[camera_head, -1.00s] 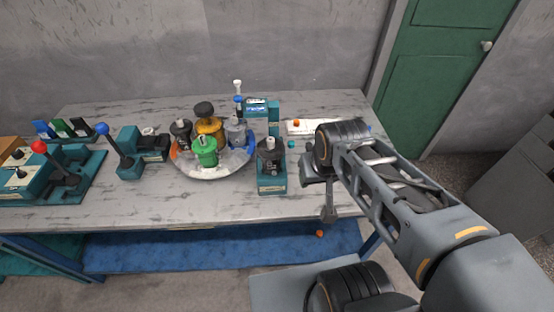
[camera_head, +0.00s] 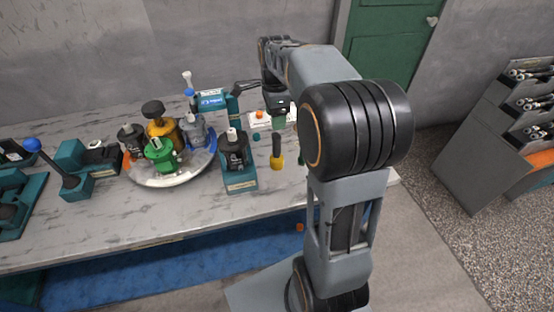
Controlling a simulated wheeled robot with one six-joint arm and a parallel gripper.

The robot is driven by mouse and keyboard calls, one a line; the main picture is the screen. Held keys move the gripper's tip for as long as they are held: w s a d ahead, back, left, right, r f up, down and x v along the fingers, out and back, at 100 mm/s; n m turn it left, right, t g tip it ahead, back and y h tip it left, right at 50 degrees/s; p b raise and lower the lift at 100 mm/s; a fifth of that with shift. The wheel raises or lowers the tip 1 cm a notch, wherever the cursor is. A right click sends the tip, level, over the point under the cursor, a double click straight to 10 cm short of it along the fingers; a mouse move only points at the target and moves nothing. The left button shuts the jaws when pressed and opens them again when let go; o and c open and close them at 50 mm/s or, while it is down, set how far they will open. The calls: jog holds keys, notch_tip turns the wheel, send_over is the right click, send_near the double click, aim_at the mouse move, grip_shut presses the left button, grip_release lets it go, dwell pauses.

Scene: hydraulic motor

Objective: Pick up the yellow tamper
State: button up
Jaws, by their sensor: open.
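The yellow tamper (camera_head: 277,162) stands upright on the table at the right, with a yellow base and a dark handle. My gripper (camera_head: 278,113) is at the end of the bent arm, just beyond and above the tamper's handle in the picture. It is open and appears empty. Its fingertips are small and partly hidden, and I cannot tell the exact gap to the handle.
Left of the tamper stands a teal device (camera_head: 239,180) with a dark top. A round tray (camera_head: 165,180) holds green, gold, dark and grey-blue containers. A white tray (camera_head: 262,118) with an orange item lies behind. The table's front is clear.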

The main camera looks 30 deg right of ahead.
aim_at(276, 136)
notch_tip(276, 136, down, 10)
jog(key=shift+s+d, duration=0.1)
jog(key=shift+s, duration=0.05)
dwell(0.5)
jog(key=c, duration=1)
